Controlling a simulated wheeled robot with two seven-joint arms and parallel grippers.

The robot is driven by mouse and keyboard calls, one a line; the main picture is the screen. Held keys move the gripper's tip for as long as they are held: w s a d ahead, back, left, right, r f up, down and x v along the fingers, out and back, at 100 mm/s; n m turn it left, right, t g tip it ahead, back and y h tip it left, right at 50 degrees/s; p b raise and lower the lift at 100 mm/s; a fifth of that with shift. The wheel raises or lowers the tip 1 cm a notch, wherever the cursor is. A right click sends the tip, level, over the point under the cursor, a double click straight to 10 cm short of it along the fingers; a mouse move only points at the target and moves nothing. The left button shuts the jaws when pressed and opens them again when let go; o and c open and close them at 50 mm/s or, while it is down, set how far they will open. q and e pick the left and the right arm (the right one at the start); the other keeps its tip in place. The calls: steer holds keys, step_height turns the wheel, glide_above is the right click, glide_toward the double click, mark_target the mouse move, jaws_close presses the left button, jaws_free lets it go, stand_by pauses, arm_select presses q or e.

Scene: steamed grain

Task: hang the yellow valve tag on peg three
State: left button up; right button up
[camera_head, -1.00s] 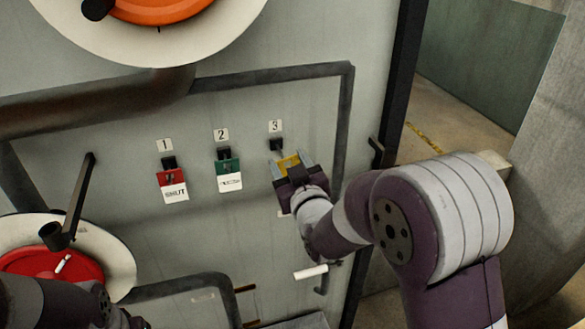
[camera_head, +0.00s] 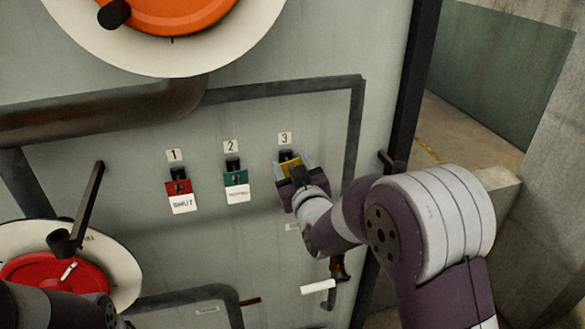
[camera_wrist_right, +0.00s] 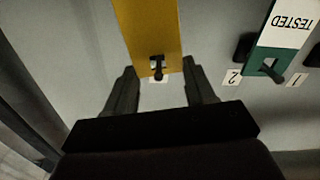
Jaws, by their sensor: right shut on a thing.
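The yellow valve tag (camera_head: 290,168) is at peg three (camera_head: 285,155), under the label 3. My right gripper (camera_head: 297,174) is shut on the tag and close to the panel. In the right wrist view the yellow tag (camera_wrist_right: 148,25) stands between the two fingers (camera_wrist_right: 160,86). A dark peg end shows at the tag's slot there; I cannot tell how far the peg passes through. My left arm (camera_head: 50,305) enters at the lower left, and its fingers cannot be made out.
A red tag (camera_head: 180,195) hangs on peg one and a green tag (camera_head: 236,185) on peg two, just left of my right gripper. Pipes (camera_head: 290,88) frame the pegs. A red valve (camera_head: 55,275) with a lever and an orange wheel (camera_head: 175,15) stand out from the panel.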

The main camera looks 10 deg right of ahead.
steer(key=o, duration=1.1)
steer(key=shift+s, duration=0.1)
steer(key=s+b, duration=0.5)
steer(key=s, duration=0.8)
steer(key=s+f+m+g+b, duration=0.1)
steer(key=s+f+g, duration=0.3)
steer(key=f, duration=0.4)
steer(key=s+d+f+g+b, duration=0.1)
steer(key=s+f+g, duration=0.4)
steer(key=f+g, duration=0.2)
steer(key=s+d+f+m+g+b, duration=0.1)
steer(key=s+f+g, duration=0.4)
steer(key=f, duration=0.6)
steer(key=shift+d+f+m+g+h+b, duration=0.2)
steer(key=shift+d+m+g+h+b, duration=0.1)
steer(key=shift+g+b, duration=0.15)
steer(key=shift+s+a, duration=0.1)
steer(key=shift+s, duration=0.05)
